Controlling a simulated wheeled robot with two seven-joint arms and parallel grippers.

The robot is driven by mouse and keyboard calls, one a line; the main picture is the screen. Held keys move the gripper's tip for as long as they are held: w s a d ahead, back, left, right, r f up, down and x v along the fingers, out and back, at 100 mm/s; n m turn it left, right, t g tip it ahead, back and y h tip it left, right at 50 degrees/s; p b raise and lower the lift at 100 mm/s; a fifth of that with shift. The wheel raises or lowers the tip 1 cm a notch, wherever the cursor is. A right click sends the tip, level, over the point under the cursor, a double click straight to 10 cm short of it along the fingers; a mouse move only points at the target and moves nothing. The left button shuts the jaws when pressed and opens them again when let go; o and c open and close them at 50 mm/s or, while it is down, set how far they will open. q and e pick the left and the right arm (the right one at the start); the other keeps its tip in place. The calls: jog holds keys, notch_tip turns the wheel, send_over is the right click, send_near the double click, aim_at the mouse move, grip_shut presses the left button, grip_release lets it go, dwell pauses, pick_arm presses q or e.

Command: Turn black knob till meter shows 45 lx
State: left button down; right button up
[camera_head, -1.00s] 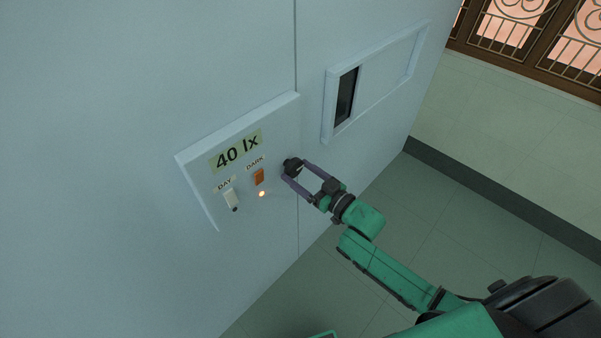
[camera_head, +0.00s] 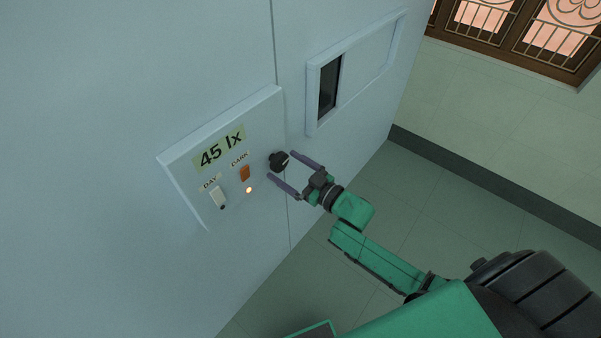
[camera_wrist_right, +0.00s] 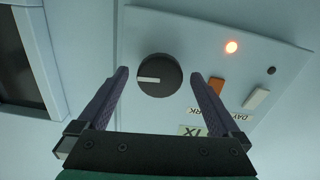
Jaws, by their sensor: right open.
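The black knob (camera_head: 279,161) sits on the right part of the wall panel (camera_head: 270,105). In the right wrist view the knob (camera_wrist_right: 160,75) shows a white pointer line toward the picture's left. The meter (camera_head: 221,147) on the panel reads 45 lx. My right gripper (camera_head: 295,165) is open, its two fingers apart on either side of the knob and drawn back from it. In the right wrist view the gripper (camera_wrist_right: 160,75) has clear gaps between its fingers and the knob. My left gripper is not in view.
Left of the knob are an orange DARK switch (camera_head: 245,173), a white DAY switch (camera_head: 217,197) and a lit orange lamp (camera_head: 249,190). A framed sliding window (camera_head: 329,88) is right of the panel. Open floor lies below.

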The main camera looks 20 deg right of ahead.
jog(key=b+v, duration=0.1)
jog(key=v, duration=1.3)
jog(key=s+d+f+m+g+h, duration=0.1)
jog(key=s+d+f+g+h, duration=0.2)
jog(key=f, duration=0.7)
jog(key=s+d+f+m+g+h, duration=0.1)
jog(key=s+d+f+m+h, duration=0.2)
jog(key=f, duration=0.7)
jog(key=s+d+f+g+h, duration=0.2)
jog(key=d+f, duration=0.3)
jog(key=f, duration=0.5)
jog(key=s+a+f+g, duration=0.3)
jog(key=s+f, duration=0.4)
jog(key=s, duration=0.3)
jog(key=s+a+f+g+h, duration=0.1)
jog(key=s+a+f+g, duration=0.2)
jog(key=s+f+g, duration=0.2)
jog(key=s+f, duration=0.3)
jog(key=s, duration=0.2)
jog(key=shift+m+g, duration=0.3)
jog(key=shift+s+a, duration=0.1)
